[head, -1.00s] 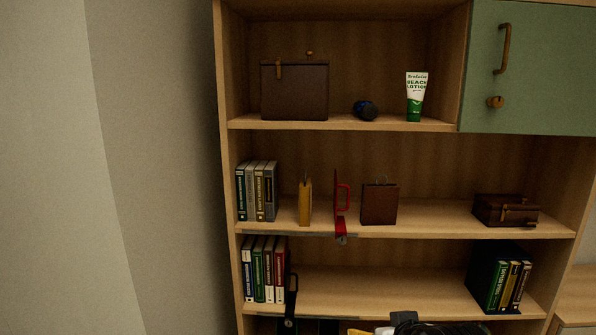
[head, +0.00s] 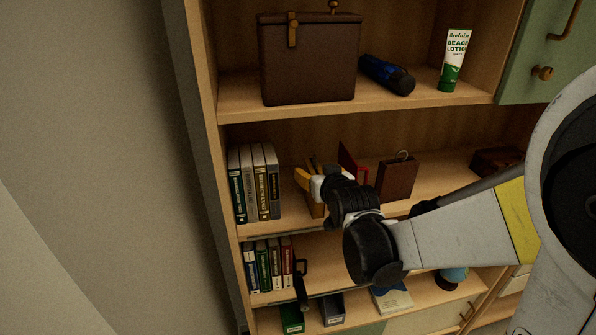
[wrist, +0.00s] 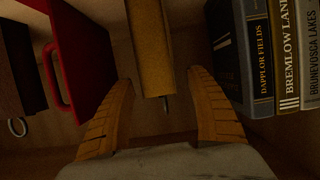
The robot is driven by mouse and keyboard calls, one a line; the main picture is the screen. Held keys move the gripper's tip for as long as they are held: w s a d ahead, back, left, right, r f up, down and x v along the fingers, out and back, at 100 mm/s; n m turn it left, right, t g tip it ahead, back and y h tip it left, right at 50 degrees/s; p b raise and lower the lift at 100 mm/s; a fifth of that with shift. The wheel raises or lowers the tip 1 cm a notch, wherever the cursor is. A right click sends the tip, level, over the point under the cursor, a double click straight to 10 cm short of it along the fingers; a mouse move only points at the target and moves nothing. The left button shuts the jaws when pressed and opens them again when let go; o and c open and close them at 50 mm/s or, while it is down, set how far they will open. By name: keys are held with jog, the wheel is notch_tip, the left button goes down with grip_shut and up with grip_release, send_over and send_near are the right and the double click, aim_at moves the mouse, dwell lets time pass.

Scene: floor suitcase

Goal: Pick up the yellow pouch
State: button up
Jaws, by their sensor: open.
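The yellow pouch (wrist: 152,50) stands upright on the middle shelf. In the wrist view it lies between the two orange fingers of my gripper (wrist: 160,82), with a gap on both sides. In the head view the pouch (head: 314,206) is mostly hidden behind my gripper (head: 308,174), which is at the shelf front. My gripper is open and holds nothing.
Several upright books (head: 253,184) stand left of the pouch. A red item (head: 352,166) and a brown case (head: 397,178) stand to its right. The upper shelf board (head: 300,112) passes above my gripper.

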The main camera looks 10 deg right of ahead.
jog(key=x, duration=0.5)
jog(key=shift+w+a+r+b, duration=0.1)
jog(key=shift+w+b, duration=0.15)
jog(key=shift+b, duration=0.1)
jog(key=shift+r, duration=0.1)
grip_shut()
